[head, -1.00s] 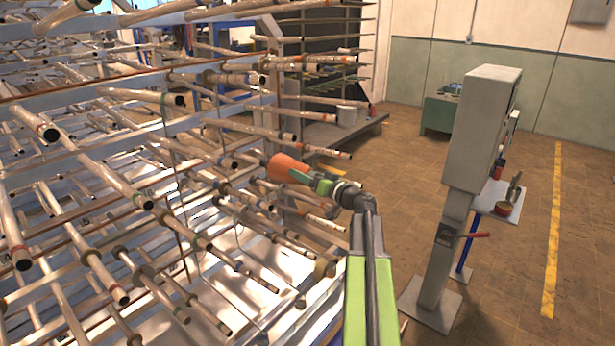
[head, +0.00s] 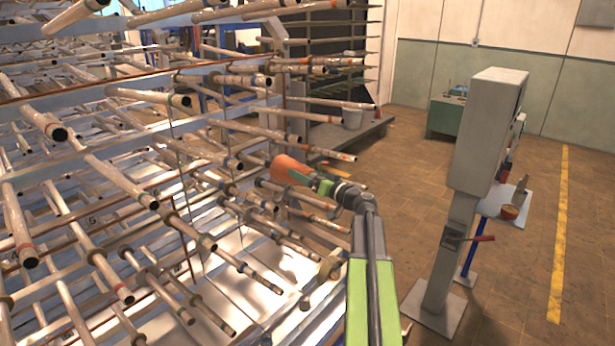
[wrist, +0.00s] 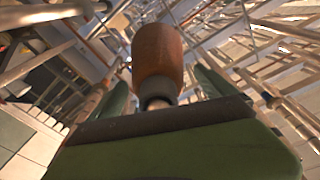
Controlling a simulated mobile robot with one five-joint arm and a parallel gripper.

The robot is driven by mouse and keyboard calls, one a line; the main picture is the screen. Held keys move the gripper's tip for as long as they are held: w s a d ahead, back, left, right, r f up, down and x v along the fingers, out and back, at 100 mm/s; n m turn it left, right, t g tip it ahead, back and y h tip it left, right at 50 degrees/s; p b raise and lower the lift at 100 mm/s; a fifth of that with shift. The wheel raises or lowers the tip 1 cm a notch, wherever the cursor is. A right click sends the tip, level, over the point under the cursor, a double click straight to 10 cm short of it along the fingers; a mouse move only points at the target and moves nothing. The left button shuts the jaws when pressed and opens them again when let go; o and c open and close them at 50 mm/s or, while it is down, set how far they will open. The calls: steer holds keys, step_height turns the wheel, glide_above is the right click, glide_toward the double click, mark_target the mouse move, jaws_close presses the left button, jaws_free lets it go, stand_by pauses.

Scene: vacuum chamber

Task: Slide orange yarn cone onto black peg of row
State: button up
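The orange yarn cone (head: 291,170) is held out in front of my gripper (head: 316,183), pointing left towards the rack. It also shows in the wrist view (wrist: 157,58), upright between my green fingers, with a grey narrow end near the gripper. My gripper is shut on that narrow end; the exact contact is partly hidden. The rack (head: 150,147) carries rows of pale, worn pegs with dark, open ends. No peg stands out as black, so I cannot tell which is the black one. The cone overlaps several pegs in the picture; I cannot tell its distance from them.
Many pegs jut towards me at the left and around the cone. A grey post with a box (head: 487,130) and a small shelf stands at the right. The brown floor (head: 415,190) between is clear.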

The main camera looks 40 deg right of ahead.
steer(key=s+d+f, duration=0.1)
steer(key=s+d, duration=0.2)
steer(key=s, duration=1.4)
steer(key=shift+b, duration=0.45)
